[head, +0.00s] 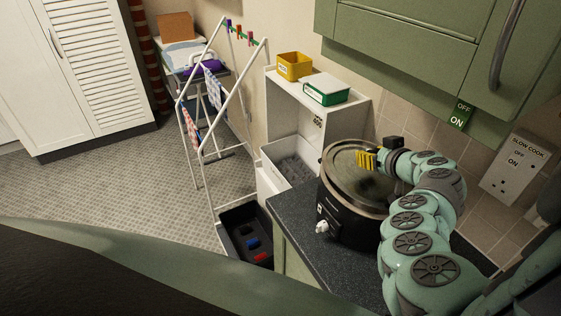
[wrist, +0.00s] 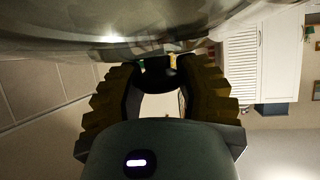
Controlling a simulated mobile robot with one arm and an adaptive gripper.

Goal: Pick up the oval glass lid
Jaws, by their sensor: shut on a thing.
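The oval glass lid (head: 346,172), with a pale metal rim, is at the top of the black slow cooker (head: 348,218) on the dark worktop. I cannot tell whether it rests on the rim or is slightly raised. My gripper (head: 367,160) is at the lid's middle, its yellow fingers coming in from the right. In the wrist view the lid (wrist: 105,25) spans the top, and the ribbed fingers of my gripper (wrist: 160,72) close around its dark knob (wrist: 156,68). The fingers partly hide the knob.
A white shelf unit (head: 333,108) behind the cooker holds a yellow box (head: 294,66) and a green-and-white box (head: 326,89). Green wall cupboards (head: 420,50) hang above. A drying rack (head: 214,100) and black crate (head: 245,235) stand left of the worktop.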

